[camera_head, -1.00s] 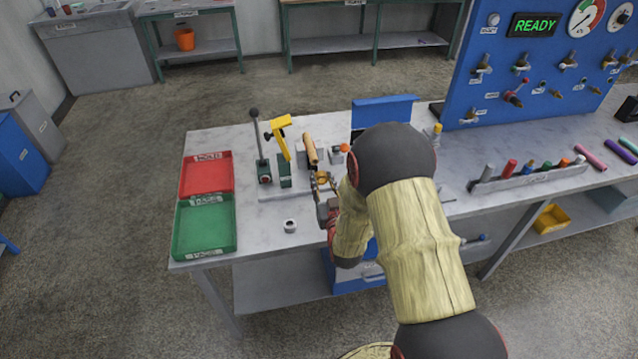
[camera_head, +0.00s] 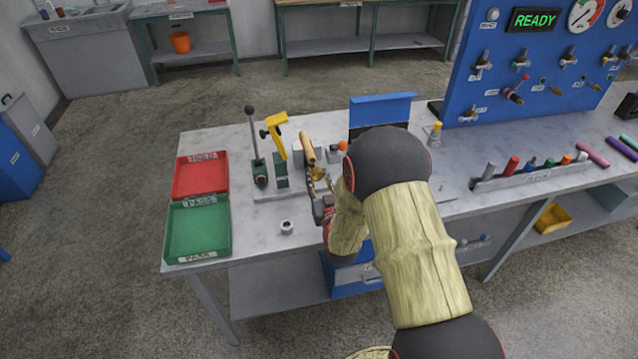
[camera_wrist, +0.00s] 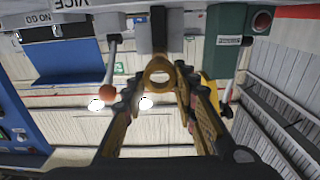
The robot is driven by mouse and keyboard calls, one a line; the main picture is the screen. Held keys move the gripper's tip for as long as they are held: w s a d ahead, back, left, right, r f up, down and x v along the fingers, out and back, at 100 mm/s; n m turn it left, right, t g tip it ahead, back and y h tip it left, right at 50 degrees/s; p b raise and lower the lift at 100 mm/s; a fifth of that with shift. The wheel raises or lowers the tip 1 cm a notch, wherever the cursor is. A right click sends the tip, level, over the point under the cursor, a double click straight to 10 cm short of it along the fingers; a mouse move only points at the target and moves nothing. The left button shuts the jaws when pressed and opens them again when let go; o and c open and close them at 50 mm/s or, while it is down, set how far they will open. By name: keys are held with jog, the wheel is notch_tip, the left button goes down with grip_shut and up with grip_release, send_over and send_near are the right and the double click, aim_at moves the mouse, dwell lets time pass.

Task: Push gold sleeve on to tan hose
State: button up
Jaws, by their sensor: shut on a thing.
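The tan hose (camera_head: 307,149) lies in the fixture on the bench, its near end pointing toward my gripper. My gripper (camera_head: 320,182) is at that near end, partly hidden by my arm. In the wrist view my gripper (camera_wrist: 156,78) is shut on the gold sleeve (camera_wrist: 158,66), a ring with its opening facing the camera. The sleeve (camera_head: 318,173) also shows in the head view, at or just in front of the hose's near end. I cannot tell whether the hose has entered the sleeve.
A yellow clamp (camera_head: 276,124) and a black-knobbed lever (camera_head: 252,135) stand left of the hose. An orange-knobbed part (camera_head: 342,146) is close on the right. A small grey ring (camera_head: 287,227) sits on the bench (camera_head: 262,223). Red (camera_head: 200,176) and green (camera_head: 198,229) trays are at left.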

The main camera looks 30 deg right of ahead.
aim_at(315, 169)
jog(key=shift+b+x, duration=0.9)
jog(key=shift+x, duration=1.15)
jog(key=shift+r, duration=0.1)
jog(key=shift+b, duration=0.6)
jog(key=shift+w+d+b, duration=0.15)
jog(key=shift+w+b, duration=0.2)
jog(key=shift+w, duration=0.1)
jog(key=shift+b, duration=0.6)
jog(key=shift+b+x, duration=1.15)
jog(key=shift+b, duration=0.2)
dwell(2.3)
jog(key=shift+w, duration=0.1)
jog(key=shift+c, duration=0.4)
